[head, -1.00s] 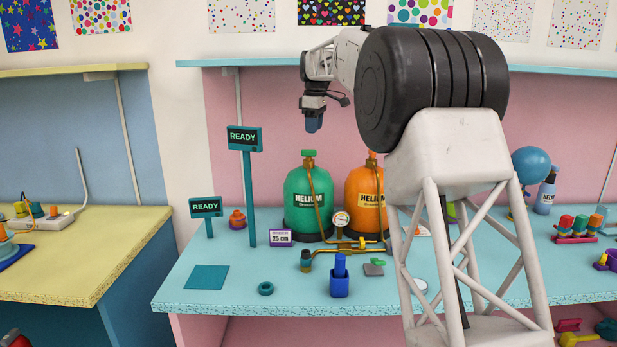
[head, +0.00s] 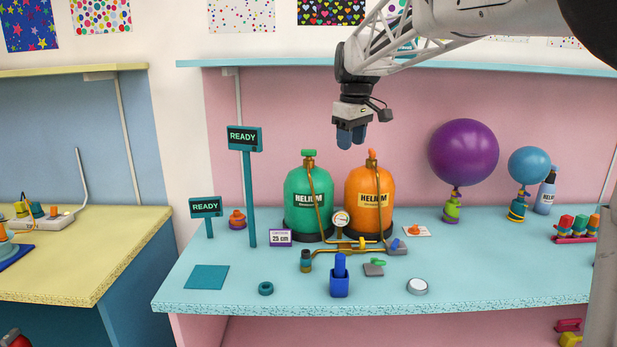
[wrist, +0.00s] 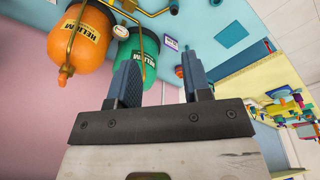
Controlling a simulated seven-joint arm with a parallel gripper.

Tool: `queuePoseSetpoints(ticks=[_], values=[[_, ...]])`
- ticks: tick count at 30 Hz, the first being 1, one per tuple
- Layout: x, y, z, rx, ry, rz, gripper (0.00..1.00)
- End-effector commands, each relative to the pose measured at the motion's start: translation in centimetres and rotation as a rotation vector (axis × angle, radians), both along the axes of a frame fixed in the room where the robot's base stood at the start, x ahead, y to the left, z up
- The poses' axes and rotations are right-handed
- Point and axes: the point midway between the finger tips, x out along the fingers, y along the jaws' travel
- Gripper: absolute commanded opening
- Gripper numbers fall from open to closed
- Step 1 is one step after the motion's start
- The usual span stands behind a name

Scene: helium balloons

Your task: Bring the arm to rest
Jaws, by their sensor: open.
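My gripper (head: 351,136) hangs in the air in front of the pink back wall, above the orange helium tank, with its blue fingers pointing down. In the wrist view the two blue fingers of my gripper (wrist: 160,85) stand apart with nothing between them. The orange helium tank (head: 369,217) stands upright on the turquoise table (head: 225,302), beside the green helium tank (head: 308,220). Both tanks also show beyond the fingers in the wrist view.
A purple balloon (head: 463,153) and a smaller blue balloon (head: 529,165) stand at the right. Brass pipes (head: 345,245) run in front of the tanks. A blue holder (head: 339,284) stands near the front edge. A turquoise shelf (head: 270,63) runs along the wall behind the arm.

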Motion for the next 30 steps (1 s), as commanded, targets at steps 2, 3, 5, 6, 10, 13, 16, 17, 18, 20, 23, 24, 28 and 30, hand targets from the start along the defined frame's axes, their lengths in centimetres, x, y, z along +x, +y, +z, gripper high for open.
queuePoseSetpoints(ticks=[2,3,5,6,10,13,16,17,18,20,23,24,28,30], values=[[-2.2,-0.7,-0.2,0.003,-0.005,-0.036,0.45],[-3.3,-1.0,-0.4,0.004,-0.008,-0.054,0.45],[-4.8,-1.4,-0.8,0.007,-0.010,-0.083,0.45],[-5.8,-1.6,-1.0,0.008,-0.012,-0.100,0.45],[-9.2,-2.5,-1.9,0.015,-0.020,-0.161,0.45],[-11.9,-3.1,-2.7,0.019,-0.026,-0.207,0.45],[-14.5,-3.7,-3.7,0.024,-0.031,-0.254,0.45],[-15.3,-3.9,-3.9,0.026,-0.034,-0.268,0.45],[-16.3,-4.1,-4.3,0.028,-0.036,-0.287,0.45],[-17.9,-4.4,-4.9,0.031,-0.039,-0.314,0.45],[-20.6,-4.9,-6.1,0.036,-0.045,-0.361,0.45],[-21.7,-5.1,-6.6,0.039,-0.048,-0.378,0.45],[-25.1,-5.7,-8.3,0.047,-0.056,-0.438,0.45],[-27.0,-6.0,-9.3,0.051,-0.059,-0.471,0.45]])
